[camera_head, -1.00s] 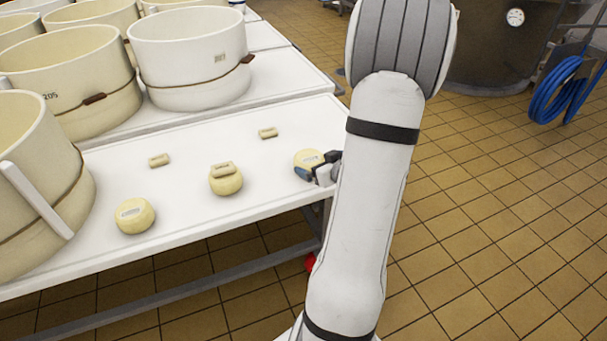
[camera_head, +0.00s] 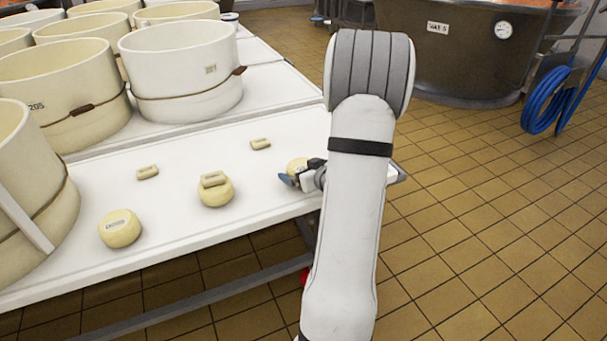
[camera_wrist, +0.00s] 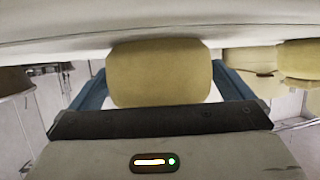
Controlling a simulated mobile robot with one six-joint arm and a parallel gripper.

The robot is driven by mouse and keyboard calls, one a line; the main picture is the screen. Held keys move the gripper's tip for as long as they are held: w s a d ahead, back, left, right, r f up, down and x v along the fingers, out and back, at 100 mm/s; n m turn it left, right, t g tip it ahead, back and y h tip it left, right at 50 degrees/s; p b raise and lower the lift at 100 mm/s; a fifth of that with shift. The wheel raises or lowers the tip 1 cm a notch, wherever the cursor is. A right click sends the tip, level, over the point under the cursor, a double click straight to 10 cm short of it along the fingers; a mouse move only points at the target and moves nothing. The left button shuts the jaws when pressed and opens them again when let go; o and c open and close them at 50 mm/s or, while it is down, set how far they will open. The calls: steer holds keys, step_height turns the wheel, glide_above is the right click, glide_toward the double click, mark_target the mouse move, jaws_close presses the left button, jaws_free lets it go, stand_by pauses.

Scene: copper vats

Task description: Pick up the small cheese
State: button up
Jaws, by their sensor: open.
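A small round pale-yellow cheese (camera_head: 297,163) sits on the white table near its right end, partly hidden by my gripper (camera_head: 301,173). In the wrist view, the cheese (camera_wrist: 160,72) fills the space between the two blue fingers of my gripper (camera_wrist: 160,80), one on each side. The jaws are open; I cannot tell whether either finger touches the cheese. Two similar round cheeses stand farther left on the table: one in the middle (camera_head: 216,193) with a small pale block (camera_head: 213,179) on top, and one at the front left (camera_head: 120,229).
Two more small pale blocks lie on the white table (camera_head: 255,205), one at left (camera_head: 147,172) and one at right (camera_head: 260,144). Large cream moulds (camera_head: 185,75) crowd the back and left. A dark vat (camera_head: 465,50) and blue hose (camera_head: 545,105) stand beyond open tiled floor.

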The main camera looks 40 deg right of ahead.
mark_target(303, 165)
steer(key=shift+c, duration=0.4)
steer(key=c, duration=1.1)
steer(key=shift+o, duration=0.2)
steer(key=shift+r, duration=0.15)
step_height(303, 165, up, 10)
steer(key=p, duration=0.5)
steer(key=shift+s, duration=0.1)
